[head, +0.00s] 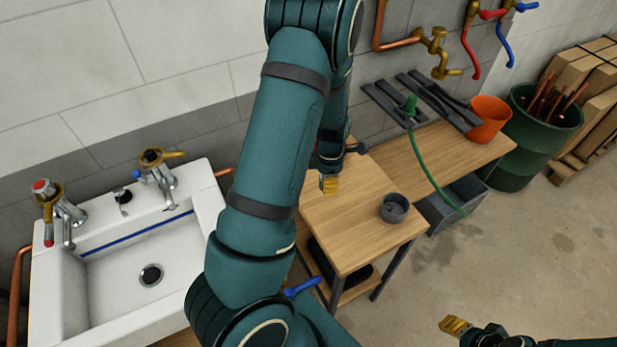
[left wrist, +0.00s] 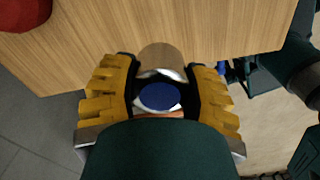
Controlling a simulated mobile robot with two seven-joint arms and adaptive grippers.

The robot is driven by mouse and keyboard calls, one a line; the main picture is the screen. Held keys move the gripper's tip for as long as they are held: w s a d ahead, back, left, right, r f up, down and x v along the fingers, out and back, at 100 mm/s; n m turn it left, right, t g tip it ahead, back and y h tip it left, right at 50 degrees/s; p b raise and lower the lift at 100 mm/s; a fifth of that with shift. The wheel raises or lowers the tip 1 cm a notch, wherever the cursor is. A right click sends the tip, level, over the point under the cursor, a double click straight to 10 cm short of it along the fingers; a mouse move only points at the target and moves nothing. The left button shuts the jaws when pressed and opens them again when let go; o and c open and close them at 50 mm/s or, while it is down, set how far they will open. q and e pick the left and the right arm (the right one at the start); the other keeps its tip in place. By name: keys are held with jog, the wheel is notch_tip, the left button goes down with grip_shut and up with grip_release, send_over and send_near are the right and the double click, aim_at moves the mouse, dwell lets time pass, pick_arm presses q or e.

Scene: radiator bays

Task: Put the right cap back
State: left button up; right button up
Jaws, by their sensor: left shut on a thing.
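My left gripper (head: 328,184) is over the left part of the wooden table, mostly hidden behind my arm in the head view. In the left wrist view, my left gripper (left wrist: 163,95) is shut on a small silvery cap with a blue disc (left wrist: 160,97) on top. The sink's right tap (head: 157,160) has a brass handle, and I see no coloured disc on top of it. The left tap (head: 45,190) has a red disc on its top. My right gripper (head: 455,326) is low at the bottom right over the floor, its opening too small to judge.
The white sink (head: 210,195) stands at the left. A dark grey cup (head: 394,208) sits on the wooden table (head: 350,250). An orange bucket (head: 490,115), a green hose (head: 430,170) and a green barrel (head: 520,150) are at the right. A red thing (left wrist: 22,12) shows in the left wrist view.

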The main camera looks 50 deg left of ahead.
pick_arm(q)
jog(key=shift+r, duration=0.35)
jog(key=s+a+r+n+p, duration=0.1)
jog(key=s+a, duration=0.1)
jog(key=a, duration=0.4)
jog(key=s+a+r+n+p, duration=0.1)
jog(key=s+a+r+n, duration=0.1)
jog(key=a, duration=0.4)
notch_tip(320, 180, up, 15)
jog(key=n+p, duration=0.4)
jog(key=n, duration=0.2)
send_over(149, 152)
notch_tip(149, 152, down, 9)
jog(key=shift+a+f, duration=0.1)
jog(key=shift+f, duration=0.05)
jog(key=shift+f+b, duration=0.45)
jog(key=shift+f, duration=0.1)
